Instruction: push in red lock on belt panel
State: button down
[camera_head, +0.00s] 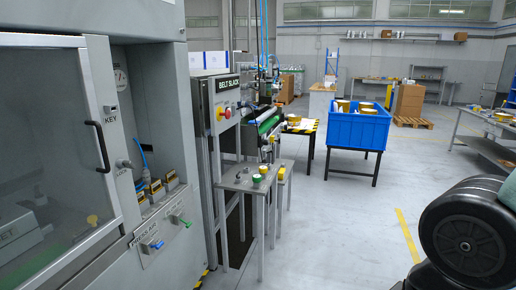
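The belt panel (226,99) is a grey box on the front of a grey cabinet, left of the middle, under a black sign reading "BELT SLACK" (228,84). A small red knob (227,113) with some yellow beside it is low on the panel's face. It is too small to tell whether the red part is pushed in or out. A dark rounded part of my own arm fills the lower right corner, well away from the panel. My gripper is not in view.
A press cabinet (60,150) with a glass door fills the left. A blue crate (357,128) stands on a black stand. Open floor lies right of the table.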

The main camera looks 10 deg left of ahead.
aim_at(227, 114)
jog(key=i+u, duration=0.2)
jog(key=i, duration=0.45)
jog(key=i+u, duration=0.2)
jog(key=i, duration=0.5)
jog(key=i+l+u, duration=0.2)
jog(key=i, duration=0.45)
jog(key=i+u, duration=0.2)
jog(key=i, duration=0.15)
